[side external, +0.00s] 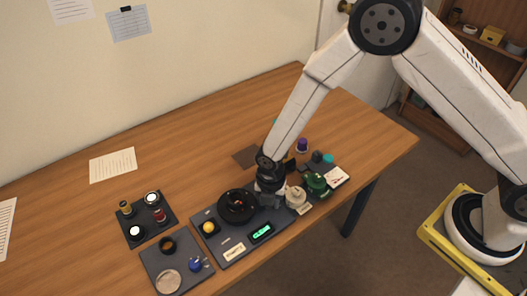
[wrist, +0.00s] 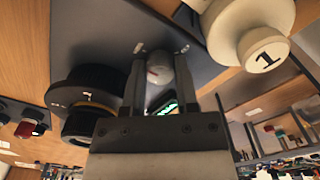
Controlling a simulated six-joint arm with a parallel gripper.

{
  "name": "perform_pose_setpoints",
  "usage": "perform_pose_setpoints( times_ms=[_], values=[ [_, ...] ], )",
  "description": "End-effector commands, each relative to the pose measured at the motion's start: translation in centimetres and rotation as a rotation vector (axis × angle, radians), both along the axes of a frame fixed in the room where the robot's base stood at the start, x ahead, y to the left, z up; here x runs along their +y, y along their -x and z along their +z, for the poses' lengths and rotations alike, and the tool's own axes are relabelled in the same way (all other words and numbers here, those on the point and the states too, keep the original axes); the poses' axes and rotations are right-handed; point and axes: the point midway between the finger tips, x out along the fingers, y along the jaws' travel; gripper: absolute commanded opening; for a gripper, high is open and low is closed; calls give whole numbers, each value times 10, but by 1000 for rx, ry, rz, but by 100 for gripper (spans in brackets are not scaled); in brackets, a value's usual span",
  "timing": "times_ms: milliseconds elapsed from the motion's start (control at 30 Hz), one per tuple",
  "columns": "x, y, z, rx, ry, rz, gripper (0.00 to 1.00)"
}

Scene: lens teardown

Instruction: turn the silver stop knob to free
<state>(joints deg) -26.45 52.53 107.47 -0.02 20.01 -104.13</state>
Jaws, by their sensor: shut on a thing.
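The silver stop knob (wrist: 159,68) is a small grey cylinder with a red mark on its face, on a dark grey panel (wrist: 95,35) in the wrist view. My gripper (wrist: 160,62) is shut on it, one finger on each side. Which way the red mark points relative to the panel's markings is hard to tell. In the side view, my gripper (side external: 269,198) is low over the panel, right of a black round part (side external: 237,206), and hides the knob. The wrist view also shows the black part (wrist: 85,98) at left.
A cream knob (side external: 296,197) stands close to the right of my gripper; it bears a "1" in the wrist view (wrist: 262,50). A green display (side external: 261,232) and yellow ball (side external: 209,227) are on the panel. A green part (side external: 317,183) is farther right. The table's back left is mostly clear.

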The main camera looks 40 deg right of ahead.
Motion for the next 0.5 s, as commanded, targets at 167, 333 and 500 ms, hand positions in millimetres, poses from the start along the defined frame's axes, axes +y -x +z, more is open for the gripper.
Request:
perform_pose_setpoints(
  times_ms=[167,333,500],
  values=[
    [0,0,1,0,0,65,0],
    [0,0,1,-1,-1,90,0],
    [0,0,1,-1,-1,94,0]
  ],
)
